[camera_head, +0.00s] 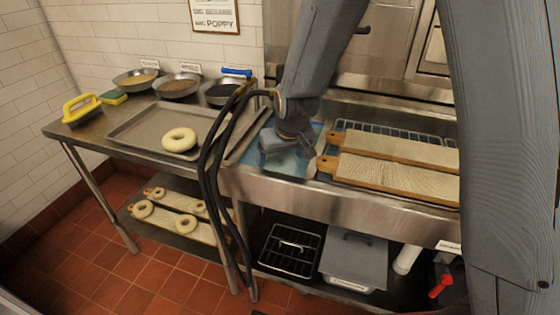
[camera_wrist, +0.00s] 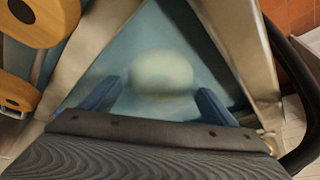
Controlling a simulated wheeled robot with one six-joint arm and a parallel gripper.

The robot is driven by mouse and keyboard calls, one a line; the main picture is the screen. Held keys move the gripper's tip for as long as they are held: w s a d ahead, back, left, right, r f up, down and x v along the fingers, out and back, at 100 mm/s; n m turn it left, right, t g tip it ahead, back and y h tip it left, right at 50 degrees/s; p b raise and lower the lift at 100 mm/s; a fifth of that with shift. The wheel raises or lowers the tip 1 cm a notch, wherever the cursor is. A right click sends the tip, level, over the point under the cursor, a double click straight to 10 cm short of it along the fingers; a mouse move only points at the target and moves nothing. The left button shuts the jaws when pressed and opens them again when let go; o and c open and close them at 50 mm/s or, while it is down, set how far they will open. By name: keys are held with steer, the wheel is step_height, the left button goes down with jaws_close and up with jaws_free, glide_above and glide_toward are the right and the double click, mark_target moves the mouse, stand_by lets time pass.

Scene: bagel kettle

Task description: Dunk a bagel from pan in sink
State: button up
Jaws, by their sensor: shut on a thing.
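A metal pan (camera_head: 125,133) lies on the left counter in the head view, with one pale bagel (camera_head: 179,140) on its right part. My gripper (camera_head: 283,152) is over the sink (camera_head: 295,172), which holds bluish water. In the wrist view, a pale, blurred bagel (camera_wrist: 160,72) sits between the two blue fingers of my gripper (camera_wrist: 157,88), which is shut on it. The bluish water surrounds it in that view. How deep the bagel is cannot be told. In the head view my gripper hides this bagel.
Two wooden boards (camera_head: 392,174) lie right of the sink; their rounded ends (camera_wrist: 25,15) show in the wrist view. Bowls (camera_head: 176,86), a yellow-handled tool (camera_head: 82,108) and a sponge (camera_head: 114,97) stand on the counter. Several bagels (camera_head: 143,208) lie on the shelf below.

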steer(key=shift+r, duration=0.1)
step_height(320, 180, up, 13)
steer(key=p, duration=0.9)
stand_by(0.6)
